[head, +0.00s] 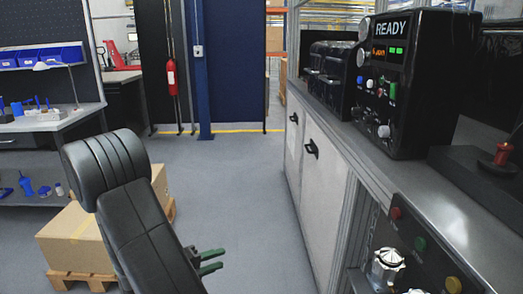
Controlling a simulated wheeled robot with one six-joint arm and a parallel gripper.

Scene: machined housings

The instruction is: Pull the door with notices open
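Two pale cabinet doors stand under the counter on the right, both seen at a steep angle and apparently shut. The farther door (293,145) has a small black handle (294,117). The nearer door (322,190) has a larger black handle (312,149) near its far upper edge. Faint pale patches show on the farther door, but I cannot tell clearly which door bears notices. My gripper (222,261) is low in the middle, its two green fingers apart and pointing right. It looks empty and is left of and apart from the doors.
Grey floor (245,185) is free between my arm and the doors. A cardboard box (75,240) on a pallet stands at left, beside a workbench (55,125). The counter (430,195) carries a black READY panel (410,80). A control panel (420,255) sits at front right.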

